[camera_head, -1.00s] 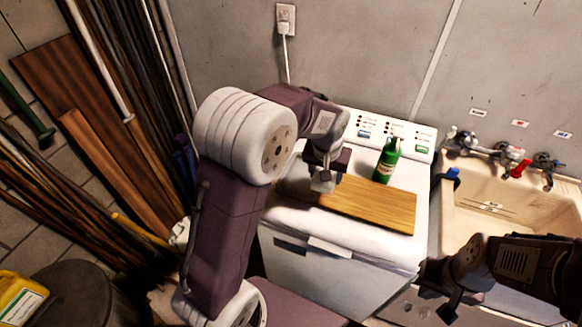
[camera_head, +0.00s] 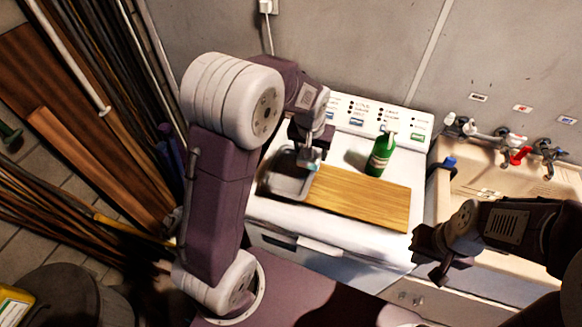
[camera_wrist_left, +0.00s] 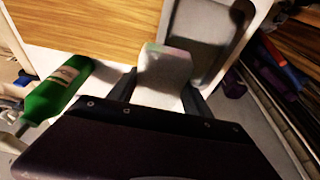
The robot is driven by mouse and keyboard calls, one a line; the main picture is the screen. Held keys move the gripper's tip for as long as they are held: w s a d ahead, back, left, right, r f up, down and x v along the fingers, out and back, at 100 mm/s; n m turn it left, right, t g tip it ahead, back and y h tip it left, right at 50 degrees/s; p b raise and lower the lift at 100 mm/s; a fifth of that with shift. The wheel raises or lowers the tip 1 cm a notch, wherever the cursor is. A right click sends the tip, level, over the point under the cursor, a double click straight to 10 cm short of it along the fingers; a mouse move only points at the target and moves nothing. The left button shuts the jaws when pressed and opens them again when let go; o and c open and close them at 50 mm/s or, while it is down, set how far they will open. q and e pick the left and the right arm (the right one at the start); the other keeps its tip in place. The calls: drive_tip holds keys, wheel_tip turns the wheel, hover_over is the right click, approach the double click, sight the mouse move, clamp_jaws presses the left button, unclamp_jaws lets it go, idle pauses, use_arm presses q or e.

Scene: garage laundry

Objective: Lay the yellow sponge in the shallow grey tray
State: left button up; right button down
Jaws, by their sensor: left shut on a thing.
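My left gripper (camera_head: 308,160) is shut on a pale block, which shows between its fingers in the left wrist view (camera_wrist_left: 165,68). The block looks whitish grey with a faint green tint on top, not clearly yellow; it may be the sponge. The shallow grey tray (camera_head: 284,186) lies on the white washer, left of a wooden board, partly hidden by my left arm. It also shows in the wrist view (camera_wrist_left: 205,25). The block is by the tray's right side near the board; its height is hard to tell. My right gripper (camera_head: 432,259) looks open and empty.
The wooden board (camera_head: 360,200) covers the middle of the washer top (camera_head: 330,226). A sink (camera_head: 500,188) with taps is at the right. Planks and poles lean at the left.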

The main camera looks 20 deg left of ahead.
use_arm(q)
hover_over(292, 172)
drive_tip(key=f, duration=0.2)
drive_tip(key=s+f, duration=0.1)
drive_tip(key=shift+d+f, duration=0.15)
drive_tip(key=shift+d, duration=0.15)
drive_tip(key=shift+s+a+f, duration=0.15)
drive_tip(key=shift+a, duration=0.15)
wheel_tip(292, 172, down, 4)
drive_tip(key=shift+f+p, duration=0.1)
drive_tip(key=shift+p, duration=0.3)
drive_tip(key=shift+f, duration=0.15)
drive_tip(key=o, duration=0.9)
